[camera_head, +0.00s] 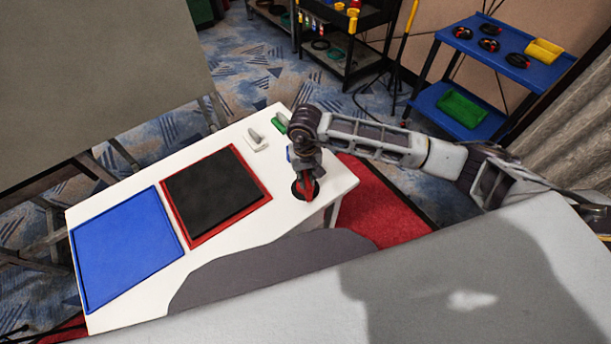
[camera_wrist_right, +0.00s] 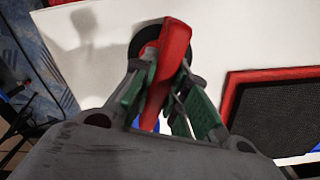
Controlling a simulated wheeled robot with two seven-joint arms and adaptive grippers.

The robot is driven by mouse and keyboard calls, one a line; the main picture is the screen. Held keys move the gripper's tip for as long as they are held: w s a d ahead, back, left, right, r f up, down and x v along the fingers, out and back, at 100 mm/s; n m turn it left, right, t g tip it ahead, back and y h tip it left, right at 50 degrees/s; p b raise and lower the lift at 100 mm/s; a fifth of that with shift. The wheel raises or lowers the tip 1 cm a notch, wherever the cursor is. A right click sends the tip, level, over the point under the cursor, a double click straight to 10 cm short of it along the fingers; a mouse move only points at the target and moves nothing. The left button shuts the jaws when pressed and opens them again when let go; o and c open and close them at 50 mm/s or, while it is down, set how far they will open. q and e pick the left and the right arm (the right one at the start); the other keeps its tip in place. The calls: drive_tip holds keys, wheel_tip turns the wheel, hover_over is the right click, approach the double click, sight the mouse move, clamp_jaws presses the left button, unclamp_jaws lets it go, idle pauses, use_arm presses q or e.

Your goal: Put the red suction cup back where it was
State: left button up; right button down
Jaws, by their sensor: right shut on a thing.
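The red suction cup (camera_head: 305,187) has a red handle and a black round pad. It is at the right end of the white table (camera_head: 285,215). My right gripper (camera_head: 306,172) is above it with the fingers pointing down. In the right wrist view the red suction cup (camera_wrist_right: 176,50) sits between the two green-padded fingers of my right gripper (camera_wrist_right: 160,100), which is shut on its handle. The pad is over the white tabletop; I cannot tell whether it touches. My left gripper is not in view.
A red-framed black panel (camera_head: 215,190) and a blue tray (camera_head: 125,245) lie on the table. A white object (camera_head: 256,139) and a green one (camera_head: 281,122) stand near the back edge. A blue cart (camera_head: 490,60) with several black discs stands at the back right.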

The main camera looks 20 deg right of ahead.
drive_tip(key=shift+f, duration=0.1)
drive_tip(key=c, duration=1.5)
unclamp_jaws()
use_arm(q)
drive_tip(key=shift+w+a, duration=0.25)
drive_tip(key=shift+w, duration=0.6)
use_arm(e)
drive_tip(key=shift+o, duration=0.4)
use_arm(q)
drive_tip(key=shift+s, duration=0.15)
